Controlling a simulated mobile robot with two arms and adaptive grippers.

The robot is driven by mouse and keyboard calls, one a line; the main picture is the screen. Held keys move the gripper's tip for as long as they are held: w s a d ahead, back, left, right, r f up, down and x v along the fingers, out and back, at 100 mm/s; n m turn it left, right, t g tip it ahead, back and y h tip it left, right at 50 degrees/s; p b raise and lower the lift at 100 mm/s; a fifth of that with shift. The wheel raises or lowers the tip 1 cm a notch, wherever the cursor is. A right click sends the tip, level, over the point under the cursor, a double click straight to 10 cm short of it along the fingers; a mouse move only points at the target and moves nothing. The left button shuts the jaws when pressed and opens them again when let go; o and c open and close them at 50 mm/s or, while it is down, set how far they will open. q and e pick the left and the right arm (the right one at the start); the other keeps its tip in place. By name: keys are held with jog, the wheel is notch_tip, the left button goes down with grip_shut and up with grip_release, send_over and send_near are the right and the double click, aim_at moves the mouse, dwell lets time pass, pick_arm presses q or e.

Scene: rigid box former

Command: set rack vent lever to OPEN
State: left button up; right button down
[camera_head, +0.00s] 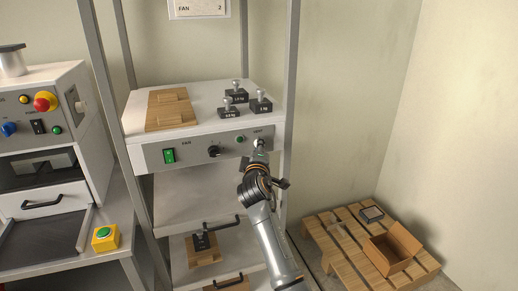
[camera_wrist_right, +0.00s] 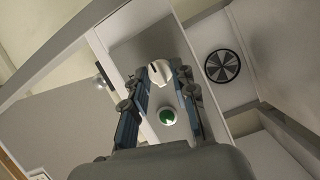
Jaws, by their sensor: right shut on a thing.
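The white vent lever (camera_head: 258,143) is at the right end of the grey FAN panel (camera_head: 190,153), under a small label too blurred to read. In the right wrist view the pale lever knob (camera_wrist_right: 160,73), with a dark mark on its face, sits between my fingertips. My right gripper (camera_head: 258,153) reaches up to the panel from below and is shut on the lever; it also shows in the right wrist view (camera_wrist_right: 163,78). The lever's exact setting is hard to read. My left gripper is not in view.
Several black weights (camera_head: 236,96) and a wooden fixture (camera_head: 170,110) stand on top. A pallet (camera_head: 345,255) with an open carton (camera_head: 392,250) is at right.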

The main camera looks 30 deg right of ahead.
jog(key=c, duration=1.1)
grip_release()
jog(key=v, duration=1.2)
